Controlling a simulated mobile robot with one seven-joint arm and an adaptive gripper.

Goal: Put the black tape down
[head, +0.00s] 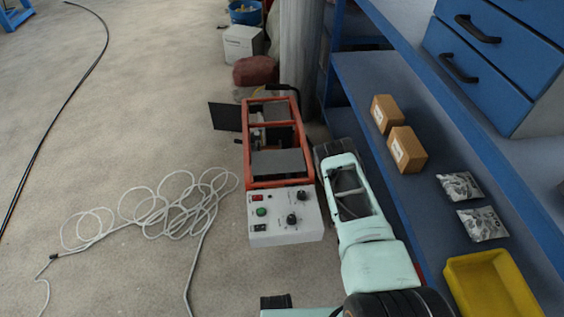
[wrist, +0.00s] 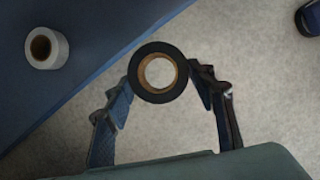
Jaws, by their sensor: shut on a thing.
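The black tape (wrist: 137,59) is a roll with a brown inner core, seen face-on in the wrist view. My gripper (wrist: 160,73) is shut on it, with one finger against each side of the roll. Grey floor shows behind the roll and through its hole, with the edge of a blue surface close to its left. In the head view I cannot make out the tape or the fingers; my pale green arm fills that area.
A white tape roll (wrist: 46,48) sits on the blue surface (wrist: 85,25). The head view shows a blue shelf (head: 365,75) with cardboard boxes (head: 407,150), part bags (head: 482,224) and a yellow bin (head: 490,285). An orange-framed machine (head: 285,215) stands beside my arm; white cable (head: 150,212) lies on the floor.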

